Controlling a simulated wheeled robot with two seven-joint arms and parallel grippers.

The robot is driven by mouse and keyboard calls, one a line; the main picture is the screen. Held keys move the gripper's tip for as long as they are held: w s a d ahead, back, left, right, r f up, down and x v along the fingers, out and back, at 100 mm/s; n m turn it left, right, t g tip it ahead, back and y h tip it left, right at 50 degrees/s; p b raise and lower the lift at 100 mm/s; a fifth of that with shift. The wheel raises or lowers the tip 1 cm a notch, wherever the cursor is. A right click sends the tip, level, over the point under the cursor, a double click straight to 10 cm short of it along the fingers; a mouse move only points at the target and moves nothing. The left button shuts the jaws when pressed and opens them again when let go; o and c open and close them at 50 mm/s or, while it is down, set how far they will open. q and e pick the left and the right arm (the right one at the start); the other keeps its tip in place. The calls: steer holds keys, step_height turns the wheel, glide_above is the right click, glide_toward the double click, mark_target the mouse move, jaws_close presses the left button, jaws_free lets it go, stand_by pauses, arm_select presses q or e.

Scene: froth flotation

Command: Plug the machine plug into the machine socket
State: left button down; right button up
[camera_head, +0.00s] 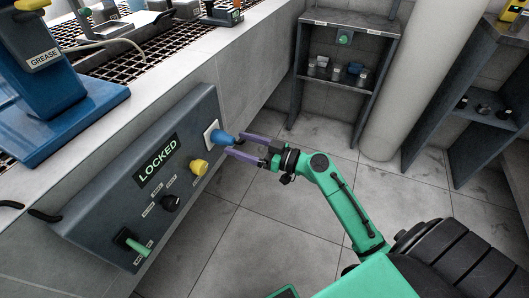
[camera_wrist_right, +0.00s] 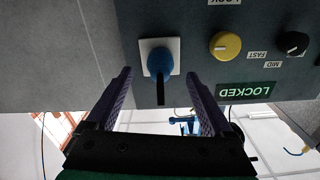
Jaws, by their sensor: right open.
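The blue machine plug (camera_head: 223,138) sits at the white machine socket (camera_head: 209,134) on the right end of the grey control panel (camera_head: 112,190). In the right wrist view the plug (camera_wrist_right: 160,61) covers the middle of the white socket plate (camera_wrist_right: 174,46), and a short black cable hangs from it. It looks seated, but its prongs are hidden. My right gripper (camera_head: 234,144) is open, with its purple fingers on either side of the plug's outer end. In the wrist view the gripper (camera_wrist_right: 160,73) holds nothing between its fingers. My left gripper does not show.
A blue machine labelled GREASE (camera_head: 58,95) stands on the bench.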

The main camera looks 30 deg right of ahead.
arm_select(q)
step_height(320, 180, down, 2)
steer(key=shift+b, duration=0.8)
arm_select(e)
steer(key=v, duration=0.9)
steer(key=shift+f, duration=0.1)
